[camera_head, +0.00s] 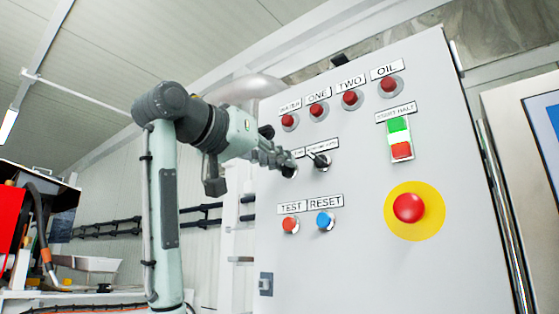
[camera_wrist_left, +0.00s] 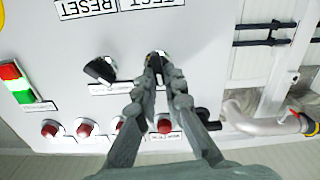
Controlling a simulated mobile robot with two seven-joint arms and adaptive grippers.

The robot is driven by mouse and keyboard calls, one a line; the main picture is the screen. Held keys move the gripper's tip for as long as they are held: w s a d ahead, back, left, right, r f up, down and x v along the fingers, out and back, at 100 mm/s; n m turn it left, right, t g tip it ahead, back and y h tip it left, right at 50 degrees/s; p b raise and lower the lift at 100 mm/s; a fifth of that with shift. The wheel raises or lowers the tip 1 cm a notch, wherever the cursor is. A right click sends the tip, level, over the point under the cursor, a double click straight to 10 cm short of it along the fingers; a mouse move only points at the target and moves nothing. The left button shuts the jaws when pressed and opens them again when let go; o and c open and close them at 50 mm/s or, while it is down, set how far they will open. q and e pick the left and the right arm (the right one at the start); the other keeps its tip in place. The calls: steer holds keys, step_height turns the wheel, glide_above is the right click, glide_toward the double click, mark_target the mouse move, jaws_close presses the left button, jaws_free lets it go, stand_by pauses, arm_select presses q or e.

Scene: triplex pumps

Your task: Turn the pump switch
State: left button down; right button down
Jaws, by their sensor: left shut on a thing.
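The grey control panel (camera_head: 350,250) carries two black rotary switches in its middle row. My left gripper (camera_head: 287,163) is at the left switch (camera_head: 290,172) of that row and mostly hides it in the head view. In the left wrist view, which is upside down, the fingers of this gripper (camera_wrist_left: 158,78) close around that switch (camera_wrist_left: 157,58). The other rotary switch (camera_head: 320,160) is free and its handle is tilted; it also shows in the left wrist view (camera_wrist_left: 101,70). The labels above the switches are too small to read surely. My right gripper is not in view.
Red lamps (camera_head: 350,98) line the panel's top. A green and red start/halt button pair (camera_head: 400,140) and a red emergency button (camera_head: 408,208) on yellow sit at the right. A red test button (camera_head: 290,224) and a blue reset button (camera_head: 325,220) are below the switches.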

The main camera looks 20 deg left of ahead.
arm_select(q)
steer(key=n, duration=0.7)
steer(key=shift+w+a+f+b, duration=0.1)
steer(key=shift+a+b, duration=0.2)
steer(key=shift+b, duration=0.1)
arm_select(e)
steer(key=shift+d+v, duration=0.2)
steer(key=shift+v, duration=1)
arm_select(q)
steer(key=shift+n, duration=0.3)
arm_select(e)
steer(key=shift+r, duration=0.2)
arm_select(q)
steer(key=c, duration=1.6)
jaws_free()
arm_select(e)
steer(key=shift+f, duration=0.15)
